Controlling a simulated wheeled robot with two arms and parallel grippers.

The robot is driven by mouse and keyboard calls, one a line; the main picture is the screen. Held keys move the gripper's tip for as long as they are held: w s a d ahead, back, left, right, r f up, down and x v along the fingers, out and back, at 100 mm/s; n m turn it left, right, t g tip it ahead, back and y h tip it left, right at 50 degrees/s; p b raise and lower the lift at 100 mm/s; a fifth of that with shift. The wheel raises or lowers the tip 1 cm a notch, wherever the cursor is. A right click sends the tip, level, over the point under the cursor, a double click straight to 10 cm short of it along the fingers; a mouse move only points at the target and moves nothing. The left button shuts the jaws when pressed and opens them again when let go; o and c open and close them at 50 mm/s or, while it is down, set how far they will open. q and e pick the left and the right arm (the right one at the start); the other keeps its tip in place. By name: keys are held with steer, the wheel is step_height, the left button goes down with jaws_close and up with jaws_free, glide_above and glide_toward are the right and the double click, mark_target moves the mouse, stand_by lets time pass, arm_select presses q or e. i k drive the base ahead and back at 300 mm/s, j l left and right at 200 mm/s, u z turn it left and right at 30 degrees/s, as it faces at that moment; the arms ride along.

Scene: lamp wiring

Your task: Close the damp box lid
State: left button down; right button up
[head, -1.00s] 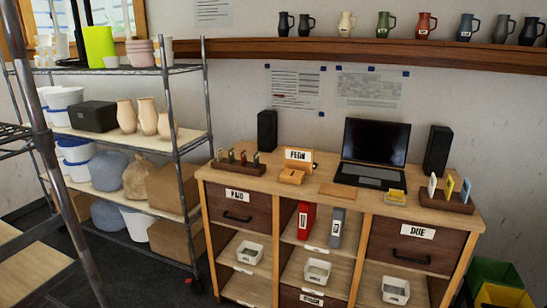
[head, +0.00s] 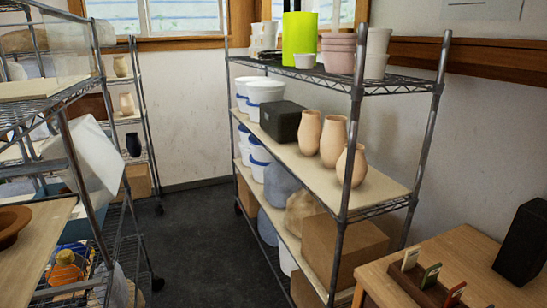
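A pale translucent panel (head: 92,160) stands tilted at the left rack and looks like the raised lid of the damp box. Below it, a strip of blue-teal box (head: 38,194) shows, mostly hidden by the rack post and a wooden board. I cannot tell for sure that this is the damp box, and its inside is hidden. A closed-looking dark box (head: 282,121) sits on the middle shelf of the other rack. Neither of my grippers is in view.
A wire rack (head: 352,155) with buckets, vases and cartons stands at centre right. A wooden desk (head: 478,262) is at the lower right. A wheeled rack with a wooden board (head: 32,245) is at the near left. Dark floor (head: 190,240) between the racks is clear.

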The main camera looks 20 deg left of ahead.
mark_target(111, 188)
steer(key=i+j+u, duration=0.25)
steer(key=i+u, duration=0.15)
steer(key=i, duration=0.25)
steer(key=i+j+u, duration=0.1)
steer(key=i+u, duration=0.25)
steer(key=i, duration=0.35)
steer(key=i+l+u, duration=0.15)
steer(key=i+u, duration=0.25)
steer(key=i, duration=0.25)
